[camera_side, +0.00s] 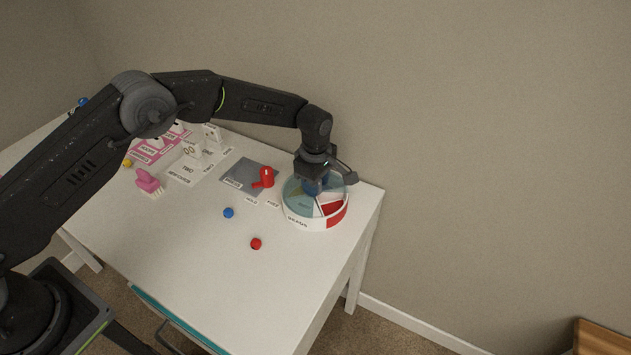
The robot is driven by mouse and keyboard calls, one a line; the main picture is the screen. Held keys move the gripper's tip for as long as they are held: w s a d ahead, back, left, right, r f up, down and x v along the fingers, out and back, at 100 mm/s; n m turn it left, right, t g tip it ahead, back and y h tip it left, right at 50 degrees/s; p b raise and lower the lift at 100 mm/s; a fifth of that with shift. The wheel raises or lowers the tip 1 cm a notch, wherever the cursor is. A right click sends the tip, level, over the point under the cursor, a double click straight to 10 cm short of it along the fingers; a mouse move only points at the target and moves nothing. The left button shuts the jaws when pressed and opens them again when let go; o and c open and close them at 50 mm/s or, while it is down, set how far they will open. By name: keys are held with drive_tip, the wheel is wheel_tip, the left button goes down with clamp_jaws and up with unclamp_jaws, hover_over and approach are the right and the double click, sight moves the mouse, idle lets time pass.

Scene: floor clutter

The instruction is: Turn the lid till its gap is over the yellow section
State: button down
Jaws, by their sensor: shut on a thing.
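A round white container (303,223) stands at the table's right end. Its teal lid (298,206) lies on top, and sections beneath show faintly through it. A bright red section (333,208) shows at the front right, where the lid's gap appears to be. An olive-yellow patch (296,188) shows dimly at the left, partly hidden by my gripper. My gripper (315,181) points down over the lid's middle and is shut on a blue knob (313,188). The fingertips and the far side of the lid are mostly hidden.
A blue ball (228,212) and a red ball (256,243) lie in front. A pink brush (148,182) and white cards are farther left. The table's front middle is clear.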

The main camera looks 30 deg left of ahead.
drive_tip(key=n, duration=1.2)
drive_tip(key=shift+w+n, duration=0.1)
drive_tip(key=shift+n, duration=0.2)
idle(0.4)
drive_tip(key=c, duration=0.8)
unclamp_jaws()
drive_tip(key=shift+o, duration=0.2)
drive_tip(key=shift+r, duration=0.1)
wheel_tip(320, 180, up, 14)
